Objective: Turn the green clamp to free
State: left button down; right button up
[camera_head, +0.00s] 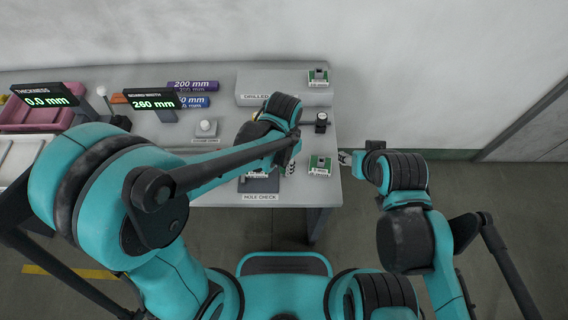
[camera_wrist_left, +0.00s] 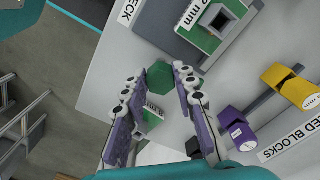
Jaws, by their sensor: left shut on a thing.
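The green clamp, a dark green faceted knob (camera_wrist_left: 160,77), shows in the left wrist view between my left fingertips. My left gripper (camera_wrist_left: 158,84) is shut on it, with one finger on either side. In the head view the left gripper (camera_head: 289,168) is over the front right part of the table, by the hole check label, and my arm hides the clamp there. I cannot read from these frames which way the clamp is turned. My right gripper (camera_head: 345,158) is just off the table's right edge, small and partly hidden by its own arm.
A green board (camera_wrist_left: 212,22) with a dark square opening lies on a grey block beside the clamp. Yellow (camera_wrist_left: 291,87) and purple (camera_wrist_left: 236,128) blocks are to its right. Another green board (camera_head: 319,165) lies near the table's right edge. Displays (camera_head: 151,100) and a pink tray (camera_head: 35,115) are at left.

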pick_arm(q)
jog(key=shift+m, duration=1.3)
jog(key=shift+w+m, duration=0.1)
jog(key=shift+m, duration=0.2)
jog(key=c, duration=1.2)
grip_release()
notch_tip(320, 180, up, 12)
jog(key=shift+a, duration=0.1)
